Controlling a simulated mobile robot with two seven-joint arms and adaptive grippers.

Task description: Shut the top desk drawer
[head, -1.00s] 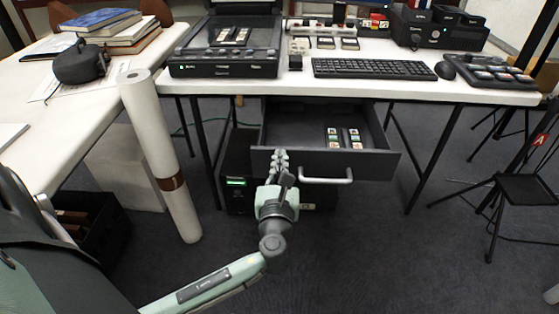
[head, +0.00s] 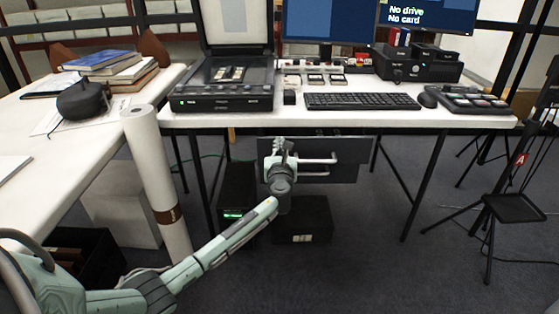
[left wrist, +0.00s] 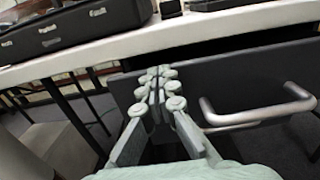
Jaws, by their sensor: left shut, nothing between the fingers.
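The top desk drawer (head: 350,149) is under the white desk top, with a dark grey front and a pale bar handle (head: 318,160). Its inside no longer shows in the head view. My left gripper (head: 278,146) is shut and empty at the left part of the drawer front, left of the handle. In the left wrist view, the closed fingertips (left wrist: 155,80) are against or very near the drawer front (left wrist: 235,82), with the handle (left wrist: 250,115) to their right. My right gripper is not in view.
A dark box (head: 306,218) stands on the floor underneath. The white desk (head: 350,118) carries a scanner, keyboard and other devices. A white roll (head: 158,180) stands left of my arm.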

